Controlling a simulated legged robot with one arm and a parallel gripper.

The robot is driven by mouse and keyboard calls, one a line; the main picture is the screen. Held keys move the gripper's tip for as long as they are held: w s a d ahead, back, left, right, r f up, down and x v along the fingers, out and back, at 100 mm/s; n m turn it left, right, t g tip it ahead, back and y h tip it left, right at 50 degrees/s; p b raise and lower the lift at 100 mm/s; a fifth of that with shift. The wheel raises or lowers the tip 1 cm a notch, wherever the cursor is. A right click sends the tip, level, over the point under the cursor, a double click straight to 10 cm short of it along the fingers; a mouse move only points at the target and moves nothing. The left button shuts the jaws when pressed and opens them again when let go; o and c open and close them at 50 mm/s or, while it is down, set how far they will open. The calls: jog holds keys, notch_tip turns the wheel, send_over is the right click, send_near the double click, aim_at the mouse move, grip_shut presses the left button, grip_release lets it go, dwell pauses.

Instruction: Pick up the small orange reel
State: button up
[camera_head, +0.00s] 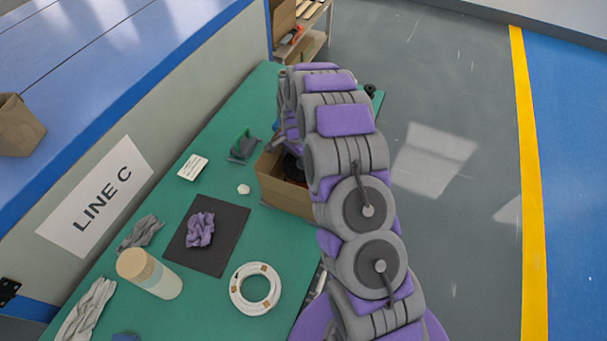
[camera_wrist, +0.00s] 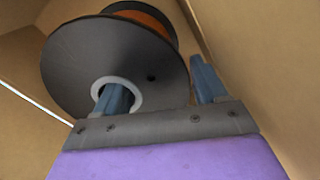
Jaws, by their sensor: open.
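The small orange reel (camera_wrist: 112,62) fills much of the wrist view. It has dark flanges, a pale ring around its hub hole, and orange winding showing at the top. It sits inside a cardboard box (camera_head: 283,194). In the head view a dark part of the reel (camera_head: 292,168) shows in the box opening beside my arm. My gripper (camera_wrist: 160,88) is open. Its left blue finger is at the hub hole, overlapping the ring. The right finger is beyond the flange's right edge, near the box wall. Whether either finger touches the reel I cannot tell.
The box stands on a green table (camera_head: 215,245). A white cable coil (camera_head: 232,290), a black mat (camera_head: 190,255) with a purple cloth (camera_head: 200,229), a bottle (camera_head: 150,274) and a green-and-grey item (camera_head: 243,147) lie nearby. Open floor is to the right.

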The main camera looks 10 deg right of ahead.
jog(key=shift+d, duration=0.55)
jog(key=shift+c, duration=0.3)
jog(key=shift+a, duration=0.45)
jog(key=c, duration=0.8)
jog(key=shift+c, duration=0.5)
jog(key=shift+d, duration=0.15)
